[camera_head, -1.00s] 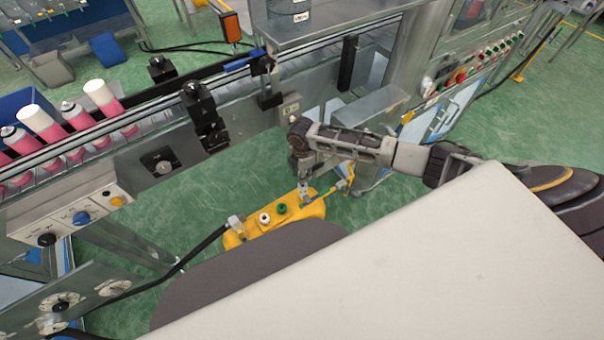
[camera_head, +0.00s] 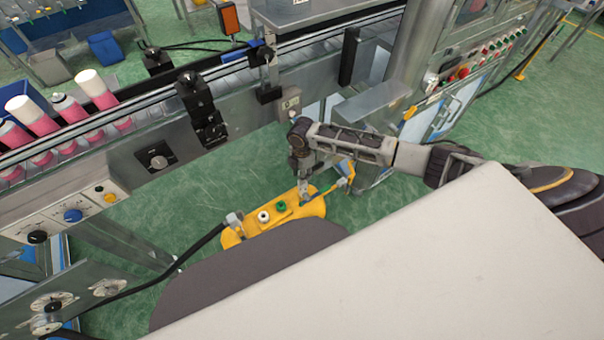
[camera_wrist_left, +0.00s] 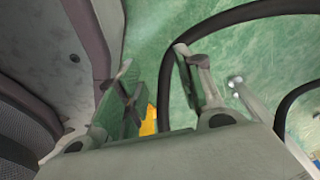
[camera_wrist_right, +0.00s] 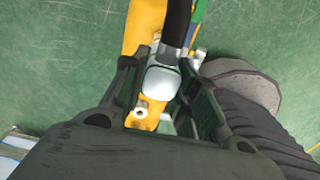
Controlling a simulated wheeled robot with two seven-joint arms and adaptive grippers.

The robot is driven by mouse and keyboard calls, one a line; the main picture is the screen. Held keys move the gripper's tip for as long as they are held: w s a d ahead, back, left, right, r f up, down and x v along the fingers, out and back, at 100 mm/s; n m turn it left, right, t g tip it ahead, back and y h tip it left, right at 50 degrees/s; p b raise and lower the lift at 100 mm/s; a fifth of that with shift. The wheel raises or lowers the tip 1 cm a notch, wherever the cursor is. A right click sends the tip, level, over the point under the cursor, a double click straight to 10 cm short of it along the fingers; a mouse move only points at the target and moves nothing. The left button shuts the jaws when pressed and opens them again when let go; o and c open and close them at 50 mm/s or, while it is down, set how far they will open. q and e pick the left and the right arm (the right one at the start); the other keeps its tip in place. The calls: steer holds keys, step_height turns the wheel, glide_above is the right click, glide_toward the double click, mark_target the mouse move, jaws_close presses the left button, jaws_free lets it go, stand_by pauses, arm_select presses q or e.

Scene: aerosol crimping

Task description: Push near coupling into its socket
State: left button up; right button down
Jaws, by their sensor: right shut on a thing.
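A yellow block (camera_head: 243,238) lies low beside the conveyor frame, with a white port (camera_head: 263,217) and a green port (camera_head: 281,206) on top. My right gripper (camera_head: 304,190) points down at the block's right end. In the right wrist view, the right gripper (camera_wrist_right: 165,92) is shut on a silver coupling (camera_wrist_right: 162,82) with a black hose (camera_wrist_right: 178,20). The coupling's lower end is hidden, so I cannot tell how it sits in a socket. Another silver coupling (camera_head: 235,220) is at the block's left end. My left gripper (camera_wrist_left: 152,58) is open and empty, outside the head view.
A black hose (camera_head: 190,257) runs from the block's left end to the lower left; hose loops (camera_wrist_left: 245,12) also pass near the left gripper. The conveyor (camera_head: 150,112) with pink cans (camera_head: 98,88) stands behind. A control panel (camera_head: 72,215) is at left. Green floor shows around the block.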

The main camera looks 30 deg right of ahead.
steer(key=shift+f, duration=0.85)
arm_select(q)
steer(key=shift+w+d+r, duration=0.2)
steer(key=shift+w+d, duration=0.3)
steer(key=shift+d, duration=0.15)
arm_select(e)
steer(key=shift+f, duration=0.15)
arm_select(q)
steer(key=shift+w, duration=0.1)
